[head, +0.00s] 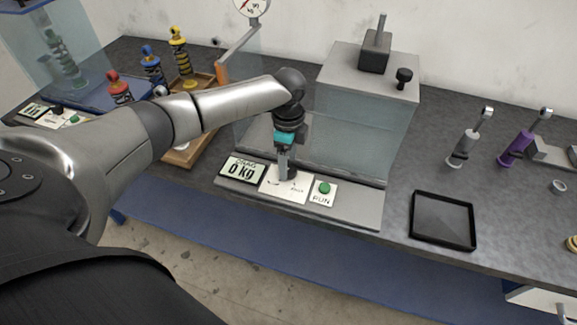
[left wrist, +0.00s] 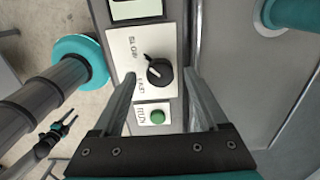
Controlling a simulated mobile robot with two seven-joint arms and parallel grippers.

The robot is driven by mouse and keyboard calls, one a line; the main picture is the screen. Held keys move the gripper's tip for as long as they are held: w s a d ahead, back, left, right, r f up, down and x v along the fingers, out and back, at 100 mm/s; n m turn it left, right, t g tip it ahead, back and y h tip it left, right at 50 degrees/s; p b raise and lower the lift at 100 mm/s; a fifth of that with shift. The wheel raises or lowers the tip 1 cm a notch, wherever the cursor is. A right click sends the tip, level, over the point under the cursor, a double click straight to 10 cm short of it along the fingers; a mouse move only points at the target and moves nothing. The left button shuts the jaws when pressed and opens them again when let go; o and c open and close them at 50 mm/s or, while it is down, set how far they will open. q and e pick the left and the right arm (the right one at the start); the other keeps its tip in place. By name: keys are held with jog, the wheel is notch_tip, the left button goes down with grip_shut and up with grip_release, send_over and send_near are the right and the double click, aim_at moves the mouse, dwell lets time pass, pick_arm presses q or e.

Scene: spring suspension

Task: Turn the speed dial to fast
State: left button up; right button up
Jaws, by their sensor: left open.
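The speed dial (left wrist: 159,72) is a black knob on a white label plate (left wrist: 128,52) in the left wrist view. Its pointed end and light mark face the upper left, on the side of the upper word, which looks like SLOW; the lower word looks like FAST. My left gripper (left wrist: 160,75) is open, pointing down, with one finger on either side of the dial; whether they touch it I cannot tell. In the head view my left gripper (head: 287,177) stands over the plate (head: 272,190) and hides the knob. My right gripper is not in view.
A green RUN button (head: 325,188) is beside the plate, with a "0 kg" display (head: 241,171) on its other side. A clear-walled tank (head: 365,140) stands behind. A black tray (head: 443,220) and several shock absorbers (head: 465,147) stand on the bench.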

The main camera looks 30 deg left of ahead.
pick_arm(q)
jog(key=shift+f, duration=0.95)
jog(key=shift+c, duration=0.2)
grip_shut()
